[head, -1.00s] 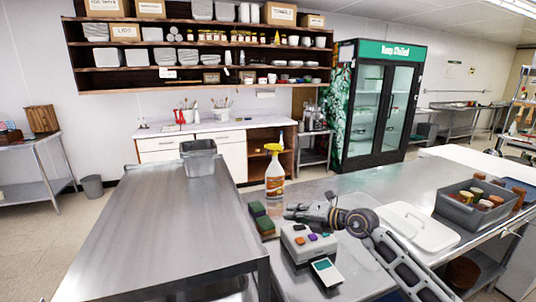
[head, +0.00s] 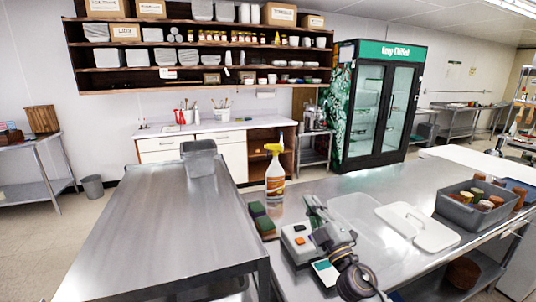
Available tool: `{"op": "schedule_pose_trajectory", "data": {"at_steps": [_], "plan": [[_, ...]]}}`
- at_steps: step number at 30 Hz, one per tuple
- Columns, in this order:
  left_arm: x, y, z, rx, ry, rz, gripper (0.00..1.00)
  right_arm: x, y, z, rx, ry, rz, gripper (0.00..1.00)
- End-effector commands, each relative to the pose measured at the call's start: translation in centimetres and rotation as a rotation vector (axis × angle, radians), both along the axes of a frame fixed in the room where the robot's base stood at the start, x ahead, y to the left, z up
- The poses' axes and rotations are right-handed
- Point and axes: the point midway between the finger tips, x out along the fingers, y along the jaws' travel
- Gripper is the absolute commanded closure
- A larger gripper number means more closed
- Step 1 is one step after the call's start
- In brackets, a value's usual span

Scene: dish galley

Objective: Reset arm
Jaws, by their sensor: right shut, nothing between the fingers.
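My right gripper (head: 312,203) comes in from the bottom right, over the steel counter on the right. It is shut and empty, pointing away from me. It overlaps the right side of a light grey box with coloured buttons (head: 296,244) in the picture; I cannot tell whether they touch. My right arm partly covers the small device with a teal screen (head: 325,272) in front of the box. My left gripper is not in view.
A spray bottle (head: 275,176) with a yellow head and green and brown sponges (head: 261,220) stand left of the gripper. A white lid (head: 418,230) and a grey bin of jars (head: 448,208) are to the right. The left steel table (head: 170,230) is mostly bare.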

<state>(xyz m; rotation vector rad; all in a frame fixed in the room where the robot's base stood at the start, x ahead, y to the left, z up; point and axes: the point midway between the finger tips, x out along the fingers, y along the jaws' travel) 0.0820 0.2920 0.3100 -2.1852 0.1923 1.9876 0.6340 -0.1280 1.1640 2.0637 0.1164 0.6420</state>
Motion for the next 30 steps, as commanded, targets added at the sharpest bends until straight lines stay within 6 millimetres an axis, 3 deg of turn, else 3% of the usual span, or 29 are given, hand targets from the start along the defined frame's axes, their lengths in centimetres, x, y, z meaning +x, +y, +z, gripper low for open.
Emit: {"op": "schedule_pose_trajectory", "data": {"at_steps": [8, 17, 23, 30], "plan": [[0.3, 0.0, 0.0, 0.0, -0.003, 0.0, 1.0, -1.2, -5.3, -4.2, 0.243, 0.196, -0.184, 1.0], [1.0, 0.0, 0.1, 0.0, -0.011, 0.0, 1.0, -4.1, -10.0, -11.4, 0.443, 0.471, -0.375, 1.0], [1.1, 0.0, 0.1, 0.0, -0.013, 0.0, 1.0, -7.4, -11.9, -16.9, 0.542, 0.69, -0.488, 1.0], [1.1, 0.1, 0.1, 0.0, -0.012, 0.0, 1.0, -13.1, -12.7, -23.4, 0.626, 0.982, -0.593, 1.0]]}}
